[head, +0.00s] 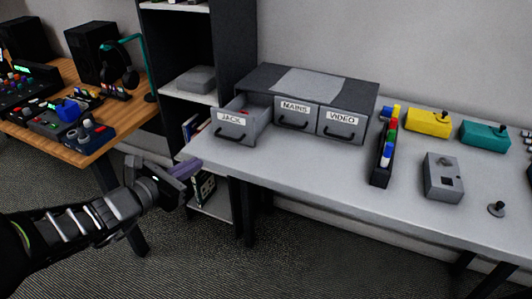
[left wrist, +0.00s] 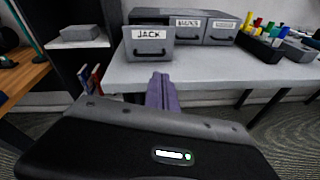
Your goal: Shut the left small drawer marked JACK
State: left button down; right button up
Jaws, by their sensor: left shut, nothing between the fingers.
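The JACK drawer (head: 235,125) is the left one of the grey drawer unit (head: 254,80) on the white table. It stands pulled out, with its open top showing and something small and red inside. In the left wrist view the JACK drawer front (left wrist: 149,44) faces me, with its dark handle below the label. My left gripper (head: 196,166) is shut and empty, in front of the table's left end, below and left of the drawer and apart from it. Its purple fingers (left wrist: 160,90) point toward the drawer in the left wrist view. My right gripper is not in view.
The MAINS drawer (head: 295,115) and VIDEO drawer (head: 341,124) are shut. A black rack of coloured plugs (head: 379,168), a yellow box (head: 428,121), a teal box (head: 485,134) and a grey box (head: 443,178) stand to the right. The table front (head: 290,178) is clear.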

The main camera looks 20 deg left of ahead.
pick_arm(q)
jog(key=n, duration=0.1)
jog(key=a+n+y, duration=0.1)
jog(key=n, duration=0.1)
jog(key=shift+w+a+f+n+y, duration=0.1)
jog(key=shift+w+f+n+y, duration=0.1)
jog(key=shift+n+y, duration=0.1)
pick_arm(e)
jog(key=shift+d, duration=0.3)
pick_arm(q)
jog(key=shift+w, duration=0.1)
jog(key=b, duration=0.1)
send_near(225, 138)
jog(key=x, duration=0.7)
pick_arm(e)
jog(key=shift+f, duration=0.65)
